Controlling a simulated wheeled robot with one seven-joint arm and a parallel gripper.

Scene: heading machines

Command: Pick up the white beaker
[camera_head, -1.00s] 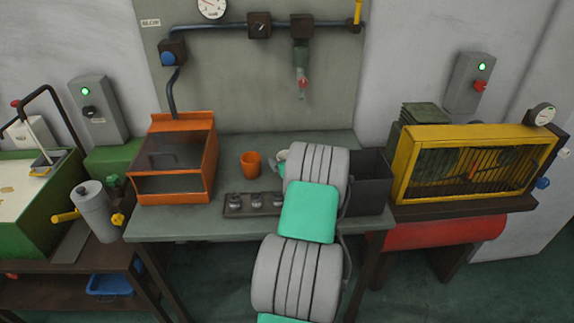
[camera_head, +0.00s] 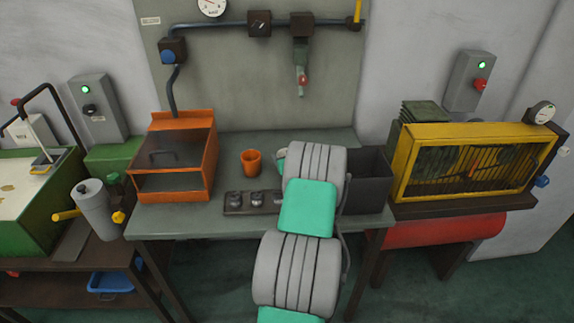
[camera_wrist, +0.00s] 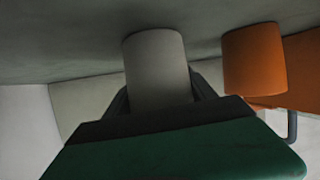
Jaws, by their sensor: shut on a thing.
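The white beaker (camera_wrist: 157,65) shows as a pale grey-white cylinder in the wrist view, between the two dark fingers of my gripper (camera_wrist: 160,92). My gripper is shut on it. The wrist view looks upside down, with the table surface at the top. I cannot tell whether the beaker touches the table or is held just above it. In the head view, my own arm hides the beaker and most of the gripper.
An orange cup (camera_head: 251,162) stands close beside the beaker, also in the wrist view (camera_wrist: 254,62). An orange box (camera_head: 175,158) is on the left, a dark open bin (camera_head: 366,180) on the right. A rack (camera_head: 236,209) with small metal parts lies in front.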

